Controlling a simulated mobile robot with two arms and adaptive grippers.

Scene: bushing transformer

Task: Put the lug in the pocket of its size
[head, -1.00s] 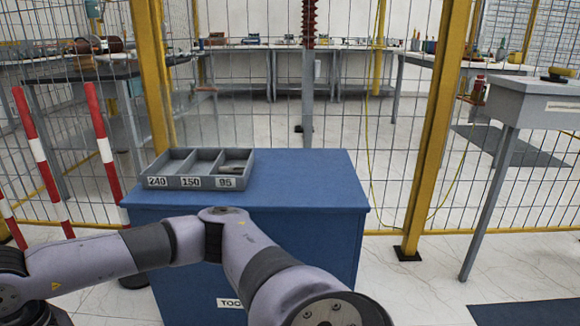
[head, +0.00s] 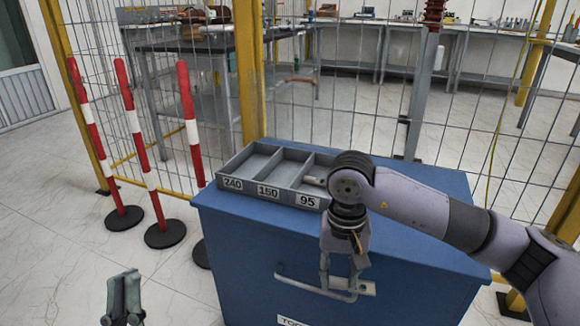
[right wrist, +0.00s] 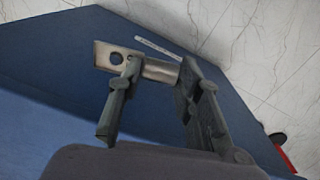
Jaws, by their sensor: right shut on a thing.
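My right gripper (head: 339,280) points down in front of the blue cabinet's front face, below its top edge. It is shut on a silvery metal lug (right wrist: 158,70). In the right wrist view the lug's flat end with a hole sticks out to the left; one end also shows in the head view (head: 368,288). The grey tray (head: 267,191) on the cabinet has three pockets labelled 240, 150 and 95. A small pale piece (head: 315,181) lies in the 95 pocket, partly hidden by my right arm. My left gripper (head: 123,298) is low at the left; its opening is unclear.
The blue cabinet (head: 240,245) has a front handle (head: 300,287) close to the right gripper. Red and white posts (head: 140,140) stand left of it. A wire fence with yellow posts (head: 248,75) runs behind. The cabinet top right of the tray is partly covered by my arm.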

